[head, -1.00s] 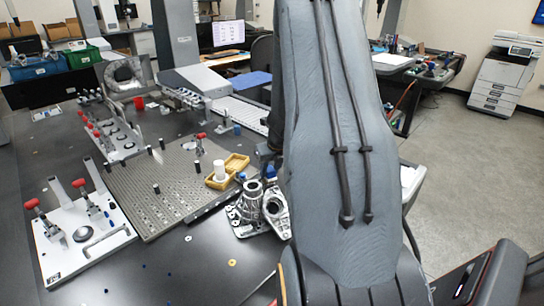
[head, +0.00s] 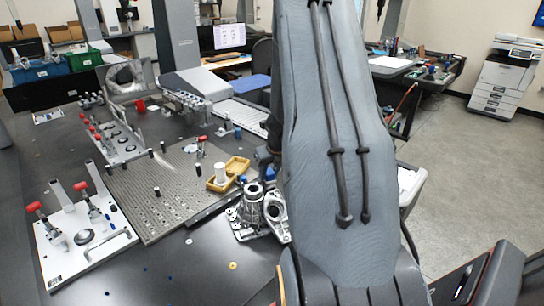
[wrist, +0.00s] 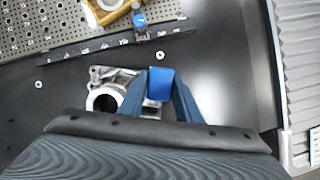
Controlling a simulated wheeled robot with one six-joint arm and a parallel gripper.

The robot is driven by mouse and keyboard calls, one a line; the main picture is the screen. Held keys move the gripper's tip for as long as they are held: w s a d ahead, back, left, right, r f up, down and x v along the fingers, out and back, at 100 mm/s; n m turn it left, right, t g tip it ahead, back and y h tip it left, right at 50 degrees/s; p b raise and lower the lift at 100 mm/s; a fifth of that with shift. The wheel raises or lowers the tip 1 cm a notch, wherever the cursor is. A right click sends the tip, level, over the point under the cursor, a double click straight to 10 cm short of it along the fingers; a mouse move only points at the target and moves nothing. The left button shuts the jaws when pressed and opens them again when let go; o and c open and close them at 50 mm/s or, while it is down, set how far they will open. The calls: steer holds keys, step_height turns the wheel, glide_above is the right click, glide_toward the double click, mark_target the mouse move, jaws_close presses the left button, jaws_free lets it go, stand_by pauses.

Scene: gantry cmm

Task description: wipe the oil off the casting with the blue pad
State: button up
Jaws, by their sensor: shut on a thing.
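The casting (head: 250,204) is a silvery metal part with an upright round boss. It sits on the dark table just left of my arm in the head view. In the wrist view the casting (wrist: 104,91) shows its round bore and flange, partly covered by my gripper. My gripper (wrist: 166,92) is shut on the blue pad (wrist: 161,82), which shows between the fingers. The pad is over or beside the casting's right part; I cannot tell whether it touches. I cannot make out oil on the casting.
A perforated fixture plate (head: 165,200) with a yellow tray (head: 237,164) lies behind and left of the casting. A white plate with red-handled clamps (head: 72,255) is at front left.

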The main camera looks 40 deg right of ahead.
mark_target(269, 172)
steer(key=shift+s+r+p, duration=0.2)
steer(key=shift+r+p, duration=0.55)
steer(key=shift+r, duration=0.5)
steer(key=shift+w+a+r+p, duration=0.15)
steer(key=shift+r+p, duration=0.25)
steer(key=shift+p, duration=0.35)
step_height(269, 172, up, 5)
steer(key=p, duration=0.6)
steer(key=shift+f+p, duration=0.1)
steer(key=shift+p, duration=0.25)
